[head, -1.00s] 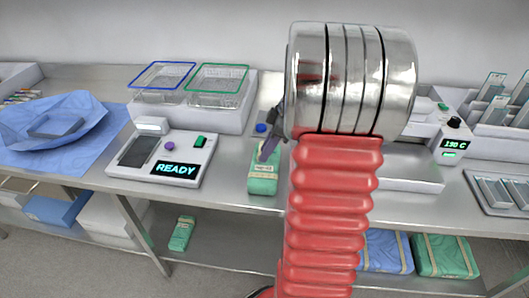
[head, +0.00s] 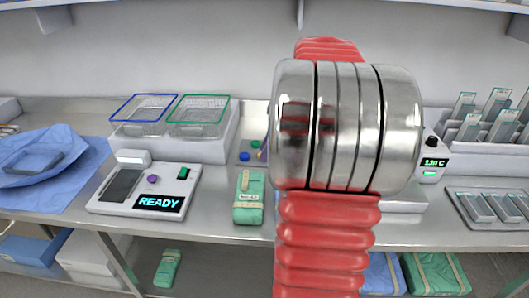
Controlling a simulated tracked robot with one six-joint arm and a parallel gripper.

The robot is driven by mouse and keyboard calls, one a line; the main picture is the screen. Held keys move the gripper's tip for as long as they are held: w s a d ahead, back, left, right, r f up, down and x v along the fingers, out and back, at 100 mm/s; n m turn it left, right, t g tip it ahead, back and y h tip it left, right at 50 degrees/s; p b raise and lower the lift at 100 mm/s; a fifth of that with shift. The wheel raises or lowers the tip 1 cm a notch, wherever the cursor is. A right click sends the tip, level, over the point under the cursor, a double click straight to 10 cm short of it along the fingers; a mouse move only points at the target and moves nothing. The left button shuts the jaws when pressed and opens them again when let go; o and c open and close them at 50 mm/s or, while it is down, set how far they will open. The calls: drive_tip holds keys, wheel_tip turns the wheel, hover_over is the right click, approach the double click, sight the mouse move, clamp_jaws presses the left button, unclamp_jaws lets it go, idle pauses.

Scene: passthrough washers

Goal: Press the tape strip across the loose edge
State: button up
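A green wrapped package (head: 242,215) lies on the steel bench near its front edge, just left of my arm. It has tan tape on its top, with one piece running lengthwise and another across it, and a small white label. I cannot tell which part is the loose edge. My gripper is hidden behind my own arm, so its fingers and any contact with the package do not show.
A device reading READY (head: 143,190) stands left of the package. Behind it, a white unit (head: 172,150) holds two clear baskets. A blue cloth (head: 45,175) lies far left. A metal tray (head: 495,222) is at right. Wrapped packages lie on the lower shelf.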

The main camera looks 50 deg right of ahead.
drive_tip(key=shift+w+a, duration=0.1)
drive_tip(key=shift+a, duration=0.25)
drive_tip(key=c, duration=0.3)
drive_tip(key=shift+m+h, duration=0.4)
drive_tip(key=shift+m, duration=0.4)
drive_tip(key=a, duration=0.2)
drive_tip(key=a+r, duration=0.1)
drive_tip(key=a, duration=0.2)
drive_tip(key=w+a, duration=0.1)
drive_tip(key=a, duration=0.2)
drive_tip(key=shift+w+a+r, duration=0.1)
drive_tip(key=shift+a+r, duration=0.1)
drive_tip(key=shift+a, duration=0.05)
clamp_jaws()
drive_tip(key=s+a+f+m+t+h, duration=0.1)
drive_tip(key=s+a+m, duration=0.2)
drive_tip(key=a, duration=0.9)
drive_tip(key=s+a+f+m+t+h, duration=0.1)
drive_tip(key=s+a, duration=0.5)
drive_tip(key=a, duration=0.7)
drive_tip(key=shift+s+f+m, duration=0.2)
drive_tip(key=shift+f+m, duration=0.25)
drive_tip(key=shift+m, duration=0.75)
drive_tip(key=shift+a, duration=0.1)
